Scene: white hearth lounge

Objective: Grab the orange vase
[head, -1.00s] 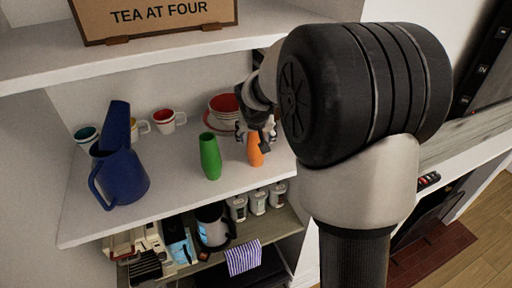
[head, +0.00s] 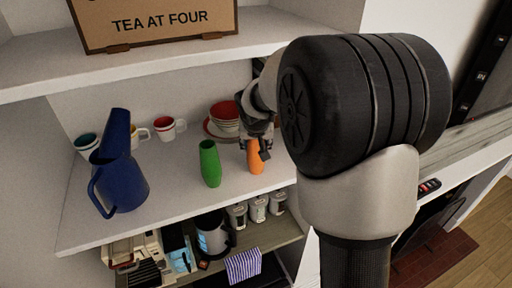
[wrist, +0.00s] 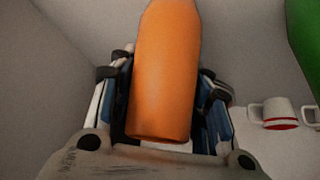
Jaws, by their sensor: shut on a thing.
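The orange vase (head: 255,158) is at the right part of the middle shelf in the head view. In the wrist view the orange vase (wrist: 164,75) fills the space between my fingers. My gripper (head: 257,142) is shut on its upper part. In the wrist view the two fingers of my gripper (wrist: 165,100) lie on either side of it. I cannot tell whether the vase's base touches the shelf.
A green vase (head: 210,163) stands just left of the orange one. Red and white bowls (head: 224,117) are behind it. A blue pitcher (head: 122,182) and several cups stand at the left.

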